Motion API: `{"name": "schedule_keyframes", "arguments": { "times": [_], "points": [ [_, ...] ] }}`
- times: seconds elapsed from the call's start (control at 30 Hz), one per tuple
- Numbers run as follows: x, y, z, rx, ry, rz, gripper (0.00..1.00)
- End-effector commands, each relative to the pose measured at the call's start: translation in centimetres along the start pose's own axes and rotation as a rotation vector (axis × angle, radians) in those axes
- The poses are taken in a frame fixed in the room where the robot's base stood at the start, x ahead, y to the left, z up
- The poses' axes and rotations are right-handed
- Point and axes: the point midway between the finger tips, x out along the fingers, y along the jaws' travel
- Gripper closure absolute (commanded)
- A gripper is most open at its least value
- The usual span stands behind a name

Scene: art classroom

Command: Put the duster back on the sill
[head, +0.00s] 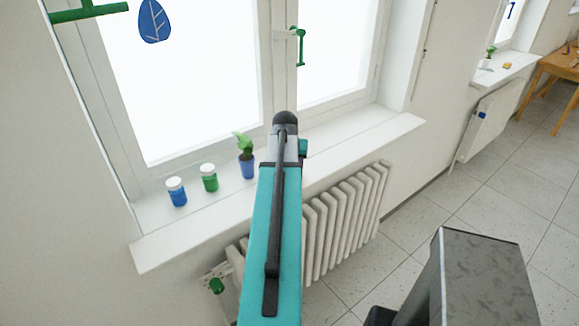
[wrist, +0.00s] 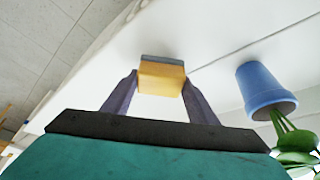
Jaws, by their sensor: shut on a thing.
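In the wrist view the duster (wrist: 162,76), a yellow wooden block with a grey face, sits between the two fingers of my gripper (wrist: 160,82), which is shut on it. The grey face points away from my gripper, toward the white window sill (wrist: 215,35). I cannot tell whether the duster touches the sill. In the head view the sill (head: 350,152) runs under the window, and my teal arm reaches over it, hiding the gripper and the duster.
A blue plant pot (head: 247,167) stands on the sill beside my arm, and close to the duster in the wrist view (wrist: 263,85). Blue (head: 177,193) and green (head: 209,179) jars stand further left. A radiator (head: 345,215) is below. The sill's right part is clear.

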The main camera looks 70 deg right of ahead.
Motion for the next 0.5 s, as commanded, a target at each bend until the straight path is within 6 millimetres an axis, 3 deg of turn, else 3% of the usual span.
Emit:
{"name": "schedule_keyframes", "arguments": {
  "times": [0.5],
  "points": [
    [0.91, 0.04, 0.38, 0.001, 0.000, 0.000, 0.65]
  ]
}}
